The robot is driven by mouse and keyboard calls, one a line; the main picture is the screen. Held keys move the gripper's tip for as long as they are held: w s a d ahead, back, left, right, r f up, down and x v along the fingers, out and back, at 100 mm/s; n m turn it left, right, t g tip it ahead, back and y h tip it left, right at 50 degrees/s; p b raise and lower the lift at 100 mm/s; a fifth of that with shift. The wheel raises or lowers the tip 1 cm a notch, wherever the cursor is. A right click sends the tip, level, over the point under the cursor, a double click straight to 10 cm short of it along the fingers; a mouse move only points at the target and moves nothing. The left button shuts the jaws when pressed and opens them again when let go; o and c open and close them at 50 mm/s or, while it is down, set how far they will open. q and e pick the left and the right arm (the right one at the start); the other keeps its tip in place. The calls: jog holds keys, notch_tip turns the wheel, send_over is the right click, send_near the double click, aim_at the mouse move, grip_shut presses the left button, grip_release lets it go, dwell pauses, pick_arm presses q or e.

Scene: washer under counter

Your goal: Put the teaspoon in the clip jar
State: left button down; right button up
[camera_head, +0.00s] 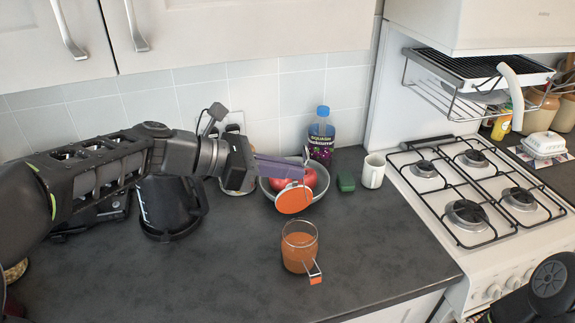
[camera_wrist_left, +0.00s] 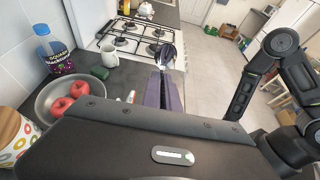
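My left gripper (camera_head: 306,168) reaches in from the left, above the fruit bowl. Its purple fingers, also seen in the left wrist view (camera_wrist_left: 164,80), appear shut on the teaspoon (camera_wrist_left: 166,52), whose shiny silver bowl sticks out beyond the fingertips. In the head view the teaspoon is hard to make out. The clip jar (camera_head: 300,254) is clear glass with an orange content or tint and stands upright on the counter, nearer than the gripper and below it. Its round orange lid (camera_head: 294,199) appears raised at the back, with the clip hanging at the front. My right gripper is not in view.
A grey bowl (camera_head: 319,187) with red apples sits behind the lid. A squash bottle (camera_head: 321,137), green sponge (camera_head: 346,182) and white mug (camera_head: 373,172) stand nearby. A black kettle (camera_head: 168,208) is left, the gas hob (camera_head: 470,185) right. The front counter is clear.

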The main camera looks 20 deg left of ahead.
pick_arm(q)
jog(key=shift+f, duration=0.15)
notch_tip(320, 180, down, 6)
jog(key=b, duration=0.6)
jog(key=shift+f+b, duration=0.15)
jog(key=shift+b, duration=0.25)
jog(key=shift+f+b, duration=2.55)
jog(key=shift+f, duration=1.45)
jog(key=c, duration=1.6)
grip_release()
jog(key=shift+o, duration=0.2)
jog(key=v, duration=0.8)
jog(key=shift+d, duration=0.1)
